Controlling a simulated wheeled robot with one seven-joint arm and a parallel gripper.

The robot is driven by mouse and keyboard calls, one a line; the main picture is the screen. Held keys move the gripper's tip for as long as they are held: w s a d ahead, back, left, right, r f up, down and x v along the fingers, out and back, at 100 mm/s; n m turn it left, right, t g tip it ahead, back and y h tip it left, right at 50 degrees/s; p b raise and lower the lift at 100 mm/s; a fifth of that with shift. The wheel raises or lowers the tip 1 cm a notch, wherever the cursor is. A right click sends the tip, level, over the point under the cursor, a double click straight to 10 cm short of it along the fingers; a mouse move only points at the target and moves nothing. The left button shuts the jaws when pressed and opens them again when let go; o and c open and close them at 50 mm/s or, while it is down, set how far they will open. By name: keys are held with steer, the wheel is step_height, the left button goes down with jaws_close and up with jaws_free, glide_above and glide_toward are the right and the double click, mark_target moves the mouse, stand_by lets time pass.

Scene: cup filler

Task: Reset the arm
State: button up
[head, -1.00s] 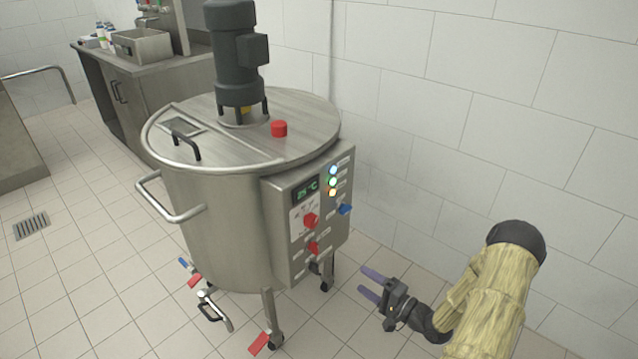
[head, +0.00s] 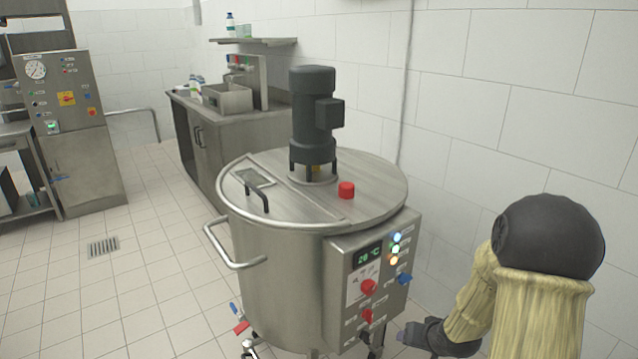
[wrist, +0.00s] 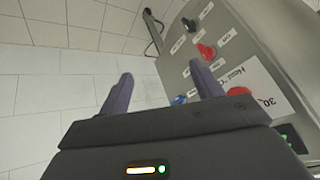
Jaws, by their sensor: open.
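My gripper (wrist: 162,95) is open and empty in the wrist view, with its two purple fingers apart. The control panel of the steel tank fills the right side of that view, with red knobs (wrist: 207,51) and a blue knob (wrist: 180,99) close beyond the fingers. In the head view my gripper (head: 412,335) shows only in part at the lower right, beside the panel (head: 372,275). My arm, in a tan sleeve with a black joint, hides part of the wall there.
The steel tank (head: 285,270) with a dark motor (head: 312,115) on its lid stands in the middle. A side handle (head: 237,250) juts out left. A counter (head: 245,135) and a machine cabinet (head: 75,140) stand behind. The tiled floor at left is clear.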

steer(key=s+a+r+n+g, duration=0.1)
steer(key=s+a+r, duration=0.2)
steer(key=s, duration=0.2)
steer(key=s+a+r+n+g+p, duration=0.1)
steer(key=s+a+r+g, duration=0.1)
steer(key=s+r, duration=0.3)
steer(key=s+a+r+n+g, duration=0.1)
steer(key=s+a+r, duration=0.15)
steer(key=s, duration=0.35)
step_height(320, 180, up, 22)
steer(key=p, duration=2.3)
steer(key=shift+a+r+h, duration=0.2)
steer(key=shift+a+h, duration=0.1)
steer(key=shift+h, duration=0.1)
